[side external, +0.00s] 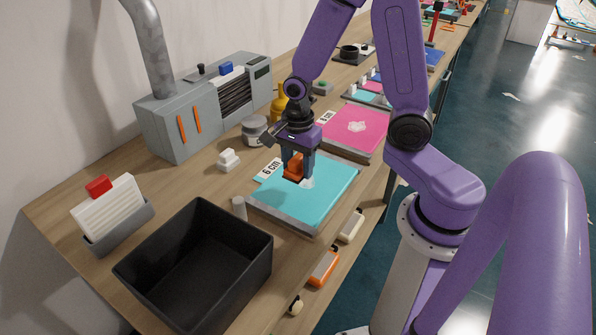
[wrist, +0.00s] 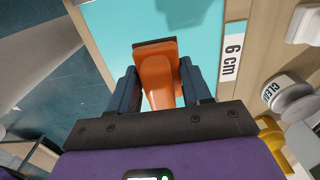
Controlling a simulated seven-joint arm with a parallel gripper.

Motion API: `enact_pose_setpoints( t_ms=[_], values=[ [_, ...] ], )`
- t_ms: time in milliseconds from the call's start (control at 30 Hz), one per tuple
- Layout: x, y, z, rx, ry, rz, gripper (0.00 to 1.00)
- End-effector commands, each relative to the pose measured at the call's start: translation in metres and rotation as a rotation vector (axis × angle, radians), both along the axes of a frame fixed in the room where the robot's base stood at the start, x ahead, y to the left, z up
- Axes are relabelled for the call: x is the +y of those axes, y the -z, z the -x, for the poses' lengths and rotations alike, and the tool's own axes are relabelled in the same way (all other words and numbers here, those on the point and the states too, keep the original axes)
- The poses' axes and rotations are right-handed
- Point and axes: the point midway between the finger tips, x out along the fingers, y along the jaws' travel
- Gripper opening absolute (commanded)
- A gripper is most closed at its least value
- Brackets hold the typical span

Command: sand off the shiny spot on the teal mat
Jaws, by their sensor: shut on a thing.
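The teal mat (side external: 325,198) lies on a grey board on the bench, and it also fills the upper middle of the wrist view (wrist: 112,22). My gripper (side external: 298,172) is over the mat's upper left part, pointing down. In the wrist view my gripper (wrist: 160,88) has its two dark fingers on either side of an orange sanding block (wrist: 157,72) with a dark edge, and is shut on it. The block is at or just above the mat; I cannot tell if it touches. A pale shiny spot (side external: 308,183) shows on the mat just right of the block.
A black bin (side external: 197,262) stands at the front left, beside a small grey cylinder (side external: 239,208). A pink mat (side external: 357,128) lies behind. A "6 cm" label (side external: 269,169), a jar (side external: 254,130) and a white block (side external: 228,160) are left of the teal mat. A grey machine (side external: 205,105) stands against the wall.

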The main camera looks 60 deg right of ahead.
Motion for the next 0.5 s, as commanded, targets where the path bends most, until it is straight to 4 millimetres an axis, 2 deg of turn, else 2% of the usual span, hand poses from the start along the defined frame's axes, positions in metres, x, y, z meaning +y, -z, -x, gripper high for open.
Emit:
enact_pose_setpoints(
  t_ms=[233, 500],
  values=[
    [0.000, -0.020, -0.001, -0.003, -0.001, -0.001, 0.15],
    [0.000, -0.022, 0.000, -0.001, -0.001, 0.000, 0.15]
  ],
)
